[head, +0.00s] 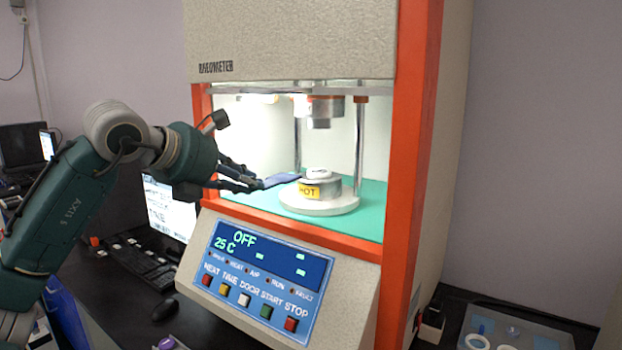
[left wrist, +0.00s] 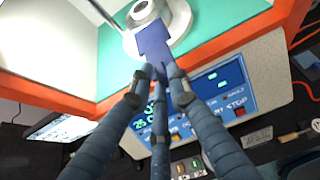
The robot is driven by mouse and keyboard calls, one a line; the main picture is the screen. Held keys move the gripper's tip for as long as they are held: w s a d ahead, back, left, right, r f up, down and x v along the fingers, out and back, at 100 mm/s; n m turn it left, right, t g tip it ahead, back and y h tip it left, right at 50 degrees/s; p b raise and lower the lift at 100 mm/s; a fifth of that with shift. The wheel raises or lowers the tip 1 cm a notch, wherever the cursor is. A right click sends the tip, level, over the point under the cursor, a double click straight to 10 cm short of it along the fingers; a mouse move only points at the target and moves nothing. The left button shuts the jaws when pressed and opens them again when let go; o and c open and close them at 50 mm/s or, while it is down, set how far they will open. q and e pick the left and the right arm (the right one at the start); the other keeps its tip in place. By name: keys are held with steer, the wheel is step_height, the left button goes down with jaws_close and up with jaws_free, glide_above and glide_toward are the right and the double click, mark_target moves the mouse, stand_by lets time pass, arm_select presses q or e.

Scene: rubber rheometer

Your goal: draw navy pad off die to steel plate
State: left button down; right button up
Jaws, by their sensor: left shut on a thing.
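The navy pad (head: 281,179) is held by one end in the fingers of my left gripper (head: 252,184). In the left wrist view the pad (left wrist: 153,40) reaches out from the fingertips over the edge of the round white base. The lower die (head: 321,187), a silver cylinder with a yellow HOT label, stands on that base inside the rheometer. The pad's free end is at the die's left side in the head view; I cannot tell whether they touch. I cannot make out a steel plate for certain. My right gripper is in neither view.
The rheometer's orange frame (head: 409,180) borders the open chamber with its teal floor (head: 371,215). An upper die (head: 322,110) hangs above. The button panel (head: 262,275) slopes below. A grey tray (head: 470,322) with rings lies at lower right. A monitor and keyboard (head: 135,262) are at left.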

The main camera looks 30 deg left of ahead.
arm_select(q)
steer(key=s+b, duration=0.2)
steer(key=s, duration=0.2)
steer(key=shift+s+a, duration=0.15)
stand_by(0.4)
stand_by(0.4)
